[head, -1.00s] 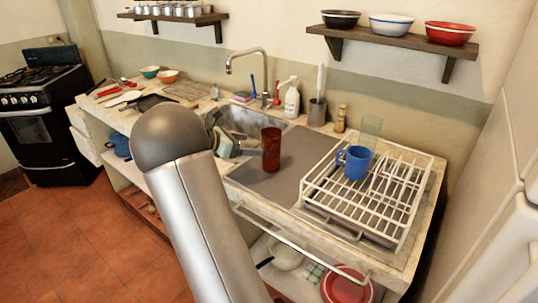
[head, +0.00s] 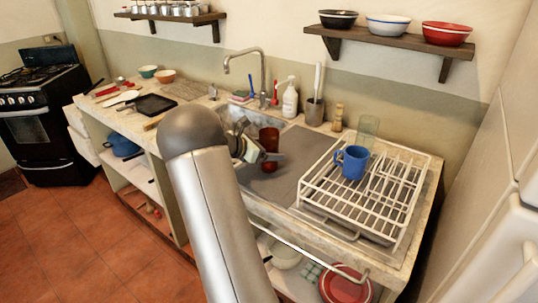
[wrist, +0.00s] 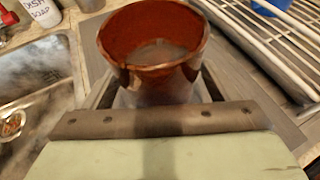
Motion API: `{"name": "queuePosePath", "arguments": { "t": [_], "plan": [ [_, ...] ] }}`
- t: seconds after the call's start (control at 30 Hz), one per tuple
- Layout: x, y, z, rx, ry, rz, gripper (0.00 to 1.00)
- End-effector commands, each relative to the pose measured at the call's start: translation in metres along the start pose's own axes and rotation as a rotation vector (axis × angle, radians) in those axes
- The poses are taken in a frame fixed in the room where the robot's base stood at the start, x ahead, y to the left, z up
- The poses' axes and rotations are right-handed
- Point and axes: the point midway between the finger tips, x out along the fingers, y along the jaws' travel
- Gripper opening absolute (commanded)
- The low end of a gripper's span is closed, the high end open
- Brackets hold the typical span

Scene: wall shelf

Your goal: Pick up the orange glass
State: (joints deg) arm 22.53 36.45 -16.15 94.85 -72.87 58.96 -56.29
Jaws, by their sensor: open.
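The orange glass (head: 269,136), reddish-brown and see-through, stands upright on the grey counter right of the sink basin. In the head view my gripper (head: 264,157) covers its middle, and a bit of its base shows below. In the wrist view the open, empty-looking rim of the glass (wrist: 152,45) is large and close, straight ahead. My gripper (wrist: 158,92) is open, with a dark finger on each side of the glass's lower part. I cannot tell whether either finger touches it.
The sink basin (wrist: 35,75) is to the left. A soap bottle (head: 290,98) and a grey utensil cup (head: 315,112) stand behind.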

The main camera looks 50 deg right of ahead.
Motion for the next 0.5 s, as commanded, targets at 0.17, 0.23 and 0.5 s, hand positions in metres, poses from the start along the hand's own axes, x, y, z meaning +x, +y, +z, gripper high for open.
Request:
{"name": "queuePosePath", "arguments": {
  "t": [0.17,0.23,0.5],
  "plan": [
    [-0.0002,0.0,0.0001,0.0,0.0,0.0,0.4],
    [-0.0002,-0.0001,0.0001,0.0,0.0,0.0,0.2],
    [-0.0006,0.0001,0.0017,0.002,-0.002,0.0,0.12]
  ]
}}
